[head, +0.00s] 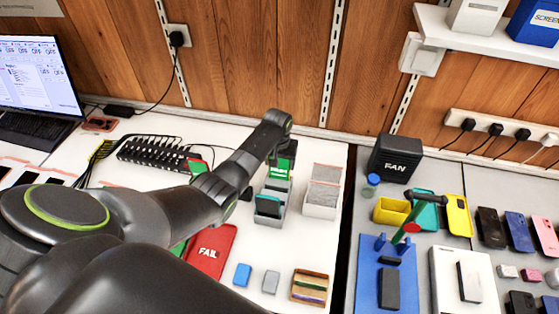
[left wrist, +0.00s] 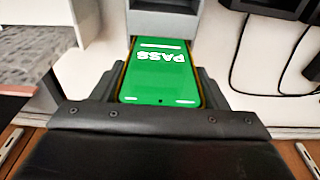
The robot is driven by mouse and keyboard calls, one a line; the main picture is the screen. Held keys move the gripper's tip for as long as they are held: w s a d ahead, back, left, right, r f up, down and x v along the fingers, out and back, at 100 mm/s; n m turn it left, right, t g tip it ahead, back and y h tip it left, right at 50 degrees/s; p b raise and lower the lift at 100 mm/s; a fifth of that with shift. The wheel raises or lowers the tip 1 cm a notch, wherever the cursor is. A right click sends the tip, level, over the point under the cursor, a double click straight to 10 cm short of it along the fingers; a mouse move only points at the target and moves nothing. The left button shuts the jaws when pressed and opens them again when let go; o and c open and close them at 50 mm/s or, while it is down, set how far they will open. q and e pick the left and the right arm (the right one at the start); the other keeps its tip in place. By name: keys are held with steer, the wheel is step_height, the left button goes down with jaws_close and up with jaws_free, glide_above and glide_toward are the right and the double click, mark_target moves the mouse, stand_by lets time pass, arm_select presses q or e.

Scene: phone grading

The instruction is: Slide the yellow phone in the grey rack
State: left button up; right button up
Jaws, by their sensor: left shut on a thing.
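The phone (left wrist: 158,72) shows a lit green screen reading PASS and has a thin yellow-orange edge. My left gripper (left wrist: 160,90) is shut on it, with a finger at each side edge. In the head view the phone (head: 281,172) hangs upright from my left gripper (head: 279,157), at the back part of the grey rack (head: 262,222). The rack (left wrist: 165,24) also shows at the far end of the phone in the left wrist view. I cannot tell how deep the phone's end sits in it. My right gripper is not in view.
A dark teal phone (head: 268,206) stands in the rack's front slot. A white box with grey foam (head: 322,208) stands close on the right. A red FAIL tray (head: 213,255) lies to the left, and a black FAN box (head: 397,158) stands further right.

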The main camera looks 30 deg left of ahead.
arm_select(q)
steer(key=shift+f, duration=0.55)
steer(key=o, duration=1.2)
step_height(320, 180, up, 7)
steer(key=p, duration=0.7)
stand_by(0.3)
